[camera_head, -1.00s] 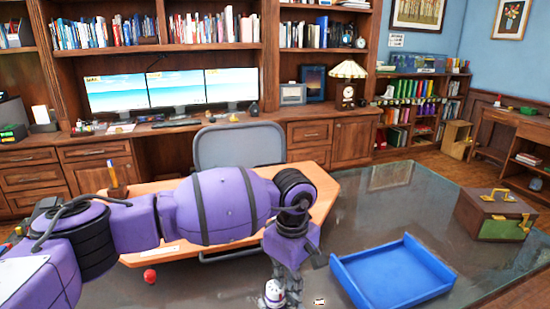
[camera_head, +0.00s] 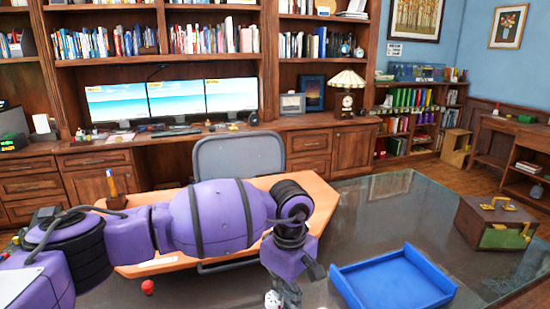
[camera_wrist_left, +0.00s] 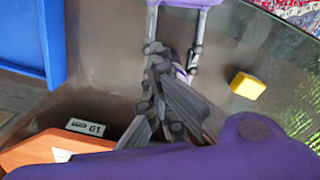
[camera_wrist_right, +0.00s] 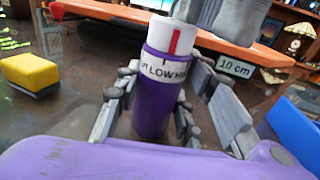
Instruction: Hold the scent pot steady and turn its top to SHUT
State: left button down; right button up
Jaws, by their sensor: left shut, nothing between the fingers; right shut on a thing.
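The scent pot (camera_wrist_right: 155,105) is a purple cylinder with a white top (camera_wrist_right: 172,35) that bears a red line. A printed band below the top shows "LOW" under that line; the rest is only partly readable. My right gripper (camera_wrist_right: 150,110) is shut around the purple body, a finger on each side. My left gripper (camera_wrist_left: 162,75) is shut and empty, its fingers close beside the top. Whether they touch the top is unclear. In the head view the white top (camera_head: 272,300) shows at the bottom edge beside my left gripper (camera_head: 288,292); my right gripper is out of that view.
A blue tray (camera_head: 345,288) lies on the dark glass table, right of my left gripper. A yellow block (camera_wrist_right: 30,72) lies near the pot. An orange board (camera_head: 310,193) is behind my left arm.

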pick_arm(q)
jog(key=shift+s+a+f, duration=0.3)
jog(key=shift+a+f, duration=0.15)
jog(key=shift+f, duration=0.05)
jog(key=shift+s+a, duration=0.25)
jog(key=shift+s, duration=0.1)
jog(key=shift+s+a+r, duration=0.1)
jog(key=shift+a, duration=0.05)
jog(key=shift+s+a+r, duration=0.1)
jog(key=shift+a+r, duration=0.1)
jog(key=shift+a, duration=0.05)
jog(key=shift+s, duration=0.1)
jog(key=shift+s+d, duration=0.1)
jog(key=shift+s, duration=0.2)
notch_tip(320, 180, up, 6)
send_over(279, 306)
jog(key=s, duration=0.2)
jog(key=shift+d, duration=0.1)
